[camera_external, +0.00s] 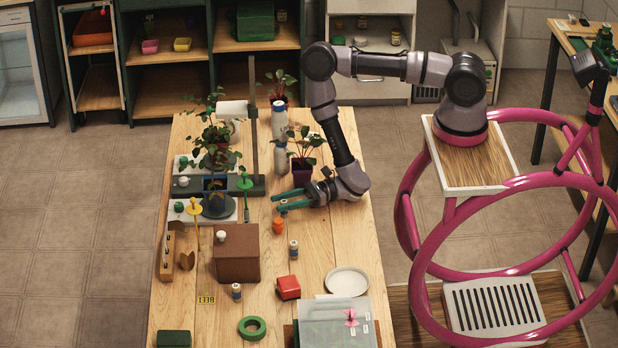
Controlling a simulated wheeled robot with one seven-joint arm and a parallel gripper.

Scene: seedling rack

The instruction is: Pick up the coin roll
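My gripper (278,203) is low over the right half of the wooden table, pointing left, its two teal fingers apart. A small pale-topped object (283,203) shows at the fingertips; I cannot tell whether it is touched or what it is. I cannot tell for sure which thing is the coin roll. Small upright cylinders stand nearby: an orange one (278,226) just below the gripper, a pale-and-dark one (294,249) further down, and a similar one (237,292) at lower left.
A potted plant (303,170) stands close above my gripper, beside a tall white bottle (280,120). A brown box (237,254), red block (288,287), white plate (346,282), green ring (252,328) and clear bin (335,325) lie nearer the front. Bare wood is right of the cylinders.

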